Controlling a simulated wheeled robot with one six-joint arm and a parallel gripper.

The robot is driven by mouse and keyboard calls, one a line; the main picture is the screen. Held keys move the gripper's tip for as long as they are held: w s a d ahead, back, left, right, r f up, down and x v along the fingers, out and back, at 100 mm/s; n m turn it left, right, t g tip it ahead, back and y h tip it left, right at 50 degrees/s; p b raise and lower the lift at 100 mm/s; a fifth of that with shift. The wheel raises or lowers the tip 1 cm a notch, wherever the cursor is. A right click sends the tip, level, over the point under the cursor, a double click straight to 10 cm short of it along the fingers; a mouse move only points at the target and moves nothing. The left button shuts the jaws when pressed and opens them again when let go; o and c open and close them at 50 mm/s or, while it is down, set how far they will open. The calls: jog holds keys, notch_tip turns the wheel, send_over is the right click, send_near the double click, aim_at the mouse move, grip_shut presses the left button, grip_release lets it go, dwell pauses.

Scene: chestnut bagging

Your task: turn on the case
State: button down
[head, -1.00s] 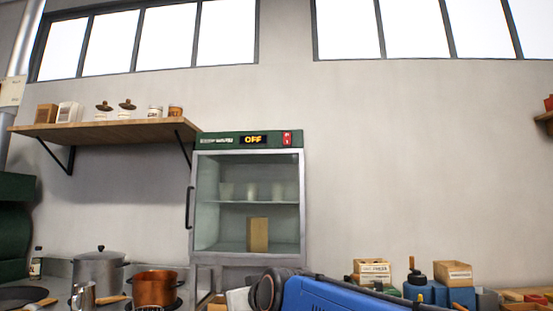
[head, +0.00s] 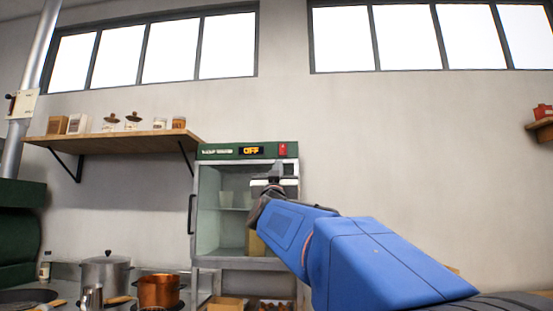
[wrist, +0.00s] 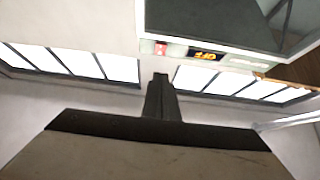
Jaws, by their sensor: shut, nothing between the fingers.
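The case (head: 193,205) is a glass-fronted cabinet with a green top panel, below and right of the wall shelf. Its display (head: 250,151) reads OFF in yellow. A red switch (head: 282,149) sits at the panel's right end. In the wrist view, the picture is upside down, and the display (wrist: 207,55) and red switch (wrist: 160,48) show beyond my fingers. My gripper (head: 277,168) is shut and empty, in front of the case just below the red switch. It also shows in the wrist view (wrist: 160,78), apart from the switch. My arm hides part of the glass door.
A wooden shelf (head: 120,143) with jars and boxes is on the wall left of the case. A steel pot (head: 105,272) and a copper pot (head: 160,291) stand at the lower left.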

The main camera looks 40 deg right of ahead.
aim_at(282, 155)
dwell(0.3)
jog(key=x, duration=0.4)
jog(key=f+x, duration=0.1)
jog(key=x, duration=0.3)
jog(key=w+d+x, duration=0.1)
jog(key=x, duration=0.3)
jog(key=shift+f, duration=0.35)
jog(key=shift+w+d, duration=0.3)
jog(key=shift+w+d+f, duration=0.25)
jog(key=shift+w+d, duration=0.15)
jog(key=shift+d, duration=0.1)
